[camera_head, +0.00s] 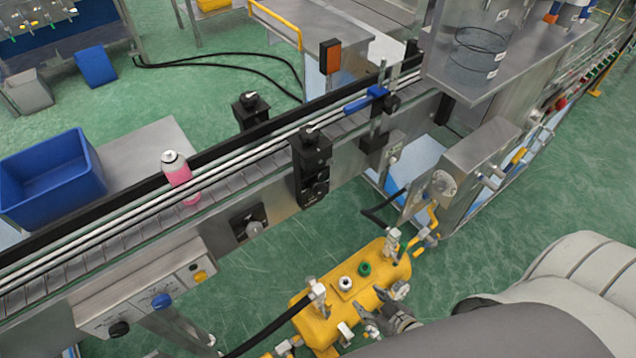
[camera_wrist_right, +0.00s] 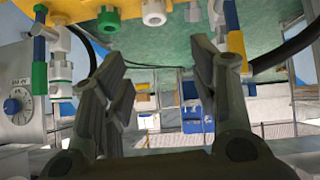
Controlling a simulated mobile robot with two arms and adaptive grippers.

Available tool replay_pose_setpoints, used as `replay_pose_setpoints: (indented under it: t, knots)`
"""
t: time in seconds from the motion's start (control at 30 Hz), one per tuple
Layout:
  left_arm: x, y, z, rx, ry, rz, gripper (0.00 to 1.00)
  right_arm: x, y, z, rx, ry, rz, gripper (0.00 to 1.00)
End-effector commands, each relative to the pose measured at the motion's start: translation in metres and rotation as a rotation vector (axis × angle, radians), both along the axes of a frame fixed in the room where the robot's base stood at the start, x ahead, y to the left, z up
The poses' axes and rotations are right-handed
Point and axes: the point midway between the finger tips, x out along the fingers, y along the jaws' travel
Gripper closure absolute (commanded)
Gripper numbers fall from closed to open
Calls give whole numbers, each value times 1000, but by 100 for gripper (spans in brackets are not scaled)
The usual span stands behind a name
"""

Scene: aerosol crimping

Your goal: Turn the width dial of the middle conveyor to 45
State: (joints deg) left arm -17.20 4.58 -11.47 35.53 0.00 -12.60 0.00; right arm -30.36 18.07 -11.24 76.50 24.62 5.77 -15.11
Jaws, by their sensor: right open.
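The conveyor (camera_head: 130,232) runs diagonally across the head view. A silver knob on a dark plate (camera_head: 248,222) sits on its near side wall. A black block with a knob on top (camera_head: 311,150) stands at the near rail, and a similar one (camera_head: 250,108) stands at the far rail. I cannot tell which is the width dial; no scale is readable on them. My right gripper (camera_head: 398,318) is open and empty by the yellow tank, well away from these knobs. Its spread fingers also show in the right wrist view (camera_wrist_right: 165,85). My left gripper is out of view.
A yellow tank (camera_head: 340,306) with fittings and hoses stands close to my right gripper. A steel box with a round dial (camera_head: 443,184) is beyond it. A pink can (camera_head: 178,178) is on the belt. A control panel (camera_head: 140,303) is at lower left. Green floor lies between conveyor and tank.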

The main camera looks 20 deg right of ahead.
Motion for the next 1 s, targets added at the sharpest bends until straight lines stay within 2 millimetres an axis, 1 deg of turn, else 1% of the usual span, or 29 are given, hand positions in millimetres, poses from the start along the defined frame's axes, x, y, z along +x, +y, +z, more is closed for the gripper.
replay_pose_setpoints:
  t: [0.03,0.07,0.1,0.17,0.2,0.23,0.27,0.3,0.37,0.4,0.5,0.6,0.7,0.8,0.87,1.0]
  knots:
    - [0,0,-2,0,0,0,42,13,1,25,12,-69,8,46]
    - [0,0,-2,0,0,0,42,20,1,40,20,-111,12,46]
    - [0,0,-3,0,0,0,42,29,4,60,32,-161,15,46]
    - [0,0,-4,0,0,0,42,40,6,90,50,-235,20,46]
    - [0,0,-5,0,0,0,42,46,9,110,61,-281,23,46]
    - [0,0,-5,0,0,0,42,51,11,125,71,-315,25,46]
    - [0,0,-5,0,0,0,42,54,13,139,81,-346,27,46]
    - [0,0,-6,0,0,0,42,59,16,159,95,-389,28,46]
    - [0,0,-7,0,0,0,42,63,20,187,118,-450,30,46]
    - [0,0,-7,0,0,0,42,66,23,206,132,-488,32,46]
    - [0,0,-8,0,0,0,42,69,30,248,169,-569,31,46]
    - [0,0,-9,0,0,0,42,70,35,280,201,-627,28,46]
    - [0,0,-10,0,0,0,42,70,38,300,223,-662,23,46]
    - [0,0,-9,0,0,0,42,71,39,309,231,-679,22,46]
    - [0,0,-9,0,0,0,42,72,39,312,233,-682,21,46]
    - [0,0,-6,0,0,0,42,83,41,313,234,-684,18,46]
